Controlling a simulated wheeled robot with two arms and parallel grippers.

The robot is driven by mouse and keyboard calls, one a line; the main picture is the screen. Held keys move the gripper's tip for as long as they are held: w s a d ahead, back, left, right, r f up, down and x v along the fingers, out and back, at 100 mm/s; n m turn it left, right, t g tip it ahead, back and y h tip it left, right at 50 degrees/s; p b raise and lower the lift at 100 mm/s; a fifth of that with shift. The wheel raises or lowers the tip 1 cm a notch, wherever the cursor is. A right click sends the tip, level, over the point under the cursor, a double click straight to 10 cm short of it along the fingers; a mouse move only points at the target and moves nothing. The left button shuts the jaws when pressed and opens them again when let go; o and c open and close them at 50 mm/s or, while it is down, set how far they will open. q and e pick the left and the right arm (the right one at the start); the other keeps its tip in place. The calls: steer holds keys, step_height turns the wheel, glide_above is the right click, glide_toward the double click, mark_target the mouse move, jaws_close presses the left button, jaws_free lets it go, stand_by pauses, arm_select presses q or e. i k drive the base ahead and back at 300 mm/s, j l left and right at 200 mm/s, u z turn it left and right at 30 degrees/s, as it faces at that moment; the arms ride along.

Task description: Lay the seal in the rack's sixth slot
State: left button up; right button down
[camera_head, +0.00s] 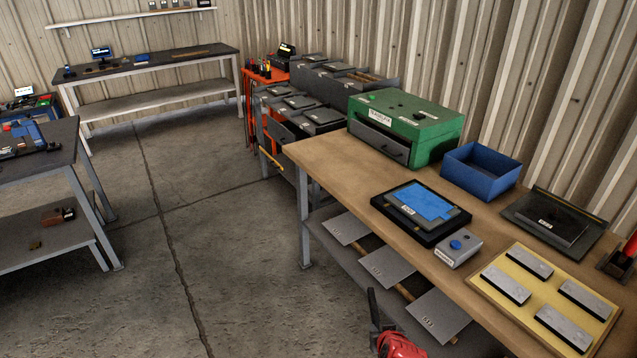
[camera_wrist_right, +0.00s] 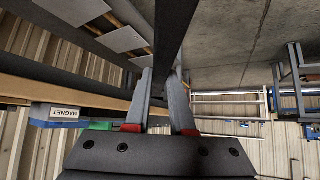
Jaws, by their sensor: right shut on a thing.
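My right gripper (camera_head: 375,318) shows at the bottom edge of the head view, in front of the workbench, with its red part lowest. In the right wrist view its two grey fingers (camera_wrist_right: 163,80) are shut on a long dark strip (camera_wrist_right: 175,30), which I take to be the seal. The strip runs away from the fingers to the top of that view. Below the bench top, grey labelled plates (camera_head: 388,268) lie in a row on the lower shelf; they look like the rack's places. The label numbers are too small to read surely. My left gripper is out of view.
The bench top (camera_head: 335,158) holds a green box (camera_head: 425,118), a blue bin (camera_head: 480,171), a black tray with a blue panel (camera_head: 420,202), a grey box with a blue button (camera_head: 458,248) and a yellow board (camera_head: 543,290) with grey blocks. The floor (camera_head: 220,240) left of the bench is clear.

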mark_target(366, 78)
steer(key=i+j+u, duration=0.4)
steer(key=i, duration=0.6)
steer(key=i+j+u, duration=0.1)
steer(key=i+u, duration=0.35)
steer(key=i, duration=0.55)
steer(key=i+z, duration=0.1)
steer(key=i, duration=0.55)
steer(key=i+j, duration=0.1)
steer(key=i, duration=0.55)
steer(key=i+j+z, duration=0.15)
steer(key=i, duration=0.55)
